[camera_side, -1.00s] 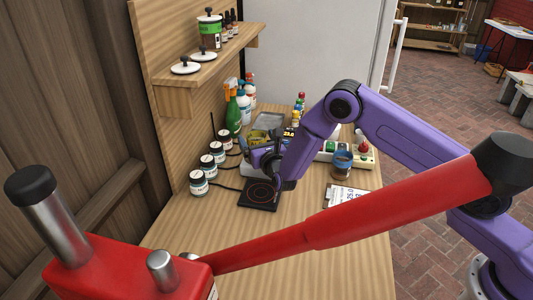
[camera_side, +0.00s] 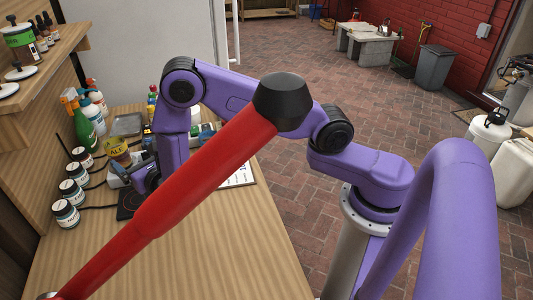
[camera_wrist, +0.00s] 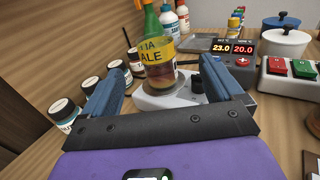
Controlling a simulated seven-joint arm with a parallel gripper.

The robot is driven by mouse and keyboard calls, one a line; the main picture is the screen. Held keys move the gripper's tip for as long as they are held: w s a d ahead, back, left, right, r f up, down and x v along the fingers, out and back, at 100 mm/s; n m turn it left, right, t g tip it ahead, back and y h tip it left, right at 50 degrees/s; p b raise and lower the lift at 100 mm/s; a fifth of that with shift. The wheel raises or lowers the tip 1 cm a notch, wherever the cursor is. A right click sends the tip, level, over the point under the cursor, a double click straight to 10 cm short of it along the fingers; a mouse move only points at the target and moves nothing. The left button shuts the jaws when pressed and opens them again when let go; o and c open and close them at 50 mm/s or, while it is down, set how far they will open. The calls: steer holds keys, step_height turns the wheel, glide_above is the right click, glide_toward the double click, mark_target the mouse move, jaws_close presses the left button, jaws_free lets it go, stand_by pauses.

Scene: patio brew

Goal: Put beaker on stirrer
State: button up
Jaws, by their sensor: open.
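The beaker (camera_wrist: 160,72), clear with a yellow ALE label and amber liquid, stands upright in the wrist view. It appears to rest on a white device with a black knob, which looks like the stirrer (camera_wrist: 183,98). In the side view the beaker's yellow label (camera_side: 117,150) shows just beyond my gripper (camera_side: 122,172). In the wrist view my gripper (camera_wrist: 162,68) is open, one blue finger on each side of the beaker. I cannot tell whether either finger touches it. The stirrer is mostly hidden by my gripper in the side view.
Black-lidded jars (camera_side: 66,213) line the left. Spray and squeeze bottles (camera_side: 82,120) stand behind. A dark pad (camera_side: 128,203) lies in front. The near tabletop (camera_side: 180,245) is clear.

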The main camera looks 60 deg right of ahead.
steer(key=s+d+r+m+g+h, duration=0.35)
steer(key=s+d+m+g, duration=0.2)
steer(key=s, duration=0.25)
steer(key=s+d+r+m+g+h, duration=0.2)
steer(key=s+d+r+m+g, duration=0.25)
steer(key=s+d+m, duration=0.3)
steer(key=s+a+m+g+y, duration=0.1)
steer(key=s+m+g+y, duration=0.2)
steer(key=s, duration=0.9)
steer(key=s+a+r+m+g+y, duration=0.1)
steer(key=s+m+g+y, duration=0.3)
steer(key=s, duration=0.9)
steer(key=a+y, duration=0.1)
steer(key=y, duration=0.2)
steer(key=shift+s+r+m, duration=0.15)
steer(key=shift+s+m, duration=0.15)
